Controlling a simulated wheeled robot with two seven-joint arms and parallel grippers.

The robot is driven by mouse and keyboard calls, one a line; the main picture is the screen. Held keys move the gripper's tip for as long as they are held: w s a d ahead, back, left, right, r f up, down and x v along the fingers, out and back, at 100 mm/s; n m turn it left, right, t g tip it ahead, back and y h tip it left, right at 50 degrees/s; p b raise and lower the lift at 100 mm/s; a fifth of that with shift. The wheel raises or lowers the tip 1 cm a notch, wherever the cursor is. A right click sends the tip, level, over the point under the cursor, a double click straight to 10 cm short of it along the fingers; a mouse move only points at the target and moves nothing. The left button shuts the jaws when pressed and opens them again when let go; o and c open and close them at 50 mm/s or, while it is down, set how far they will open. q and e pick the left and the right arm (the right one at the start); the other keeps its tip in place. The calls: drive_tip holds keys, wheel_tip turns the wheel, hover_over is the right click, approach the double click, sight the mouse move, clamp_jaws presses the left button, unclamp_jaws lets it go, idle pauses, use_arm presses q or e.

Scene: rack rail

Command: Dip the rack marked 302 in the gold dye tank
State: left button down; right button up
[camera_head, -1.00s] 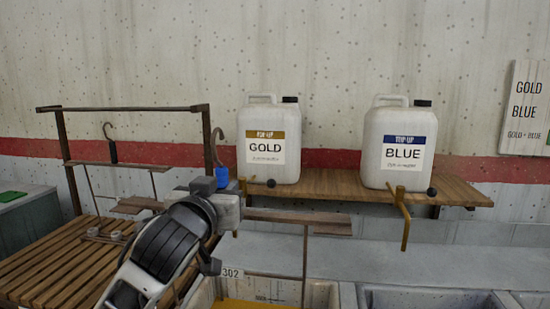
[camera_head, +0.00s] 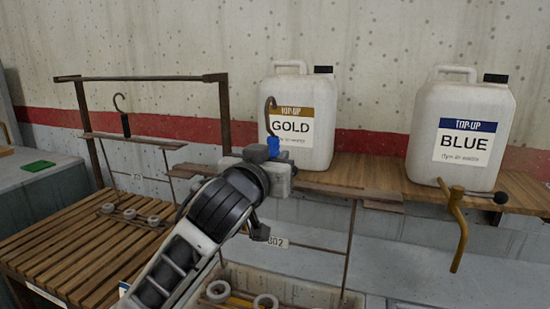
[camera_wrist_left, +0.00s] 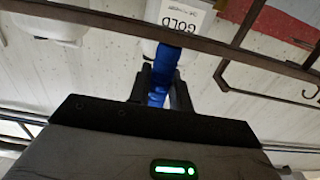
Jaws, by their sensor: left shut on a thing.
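My left gripper (camera_head: 266,156) is shut on the blue grip (camera_head: 273,146) below the hook of the rack marked 302. The blue grip also shows between the fingers in the left wrist view (camera_wrist_left: 165,65). The rack's number tag (camera_head: 277,243) reads 302, partly covered by my arm. Its brown crossbar and thin rods hang below the grip, with pale rings (camera_head: 265,301) at the bottom. The rings appear over the cream tank (camera_head: 318,284) at the bottom edge. The tank is mostly cut off, so I cannot tell whether they touch the dye. My right gripper is out of view.
A GOLD jug (camera_head: 302,120) and a BLUE jug (camera_head: 460,130) stand on the wooden shelf (camera_head: 385,172). A brass tap (camera_head: 455,225) sticks out in front. On the left, another rack (camera_head: 130,139) hangs from a rail (camera_head: 150,78) above a slatted bench (camera_head: 90,245).

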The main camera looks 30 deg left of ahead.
use_arm(q)
drive_tip(key=c, duration=1.8)
unclamp_jaws()
drive_tip(key=shift+f, duration=0.35)
drive_tip(key=shift+r, duration=0.15)
clamp_jaws()
drive_tip(key=shift+s, duration=0.1)
drive_tip(key=shift+s+d, duration=0.15)
drive_tip(key=shift+s, duration=0.15)
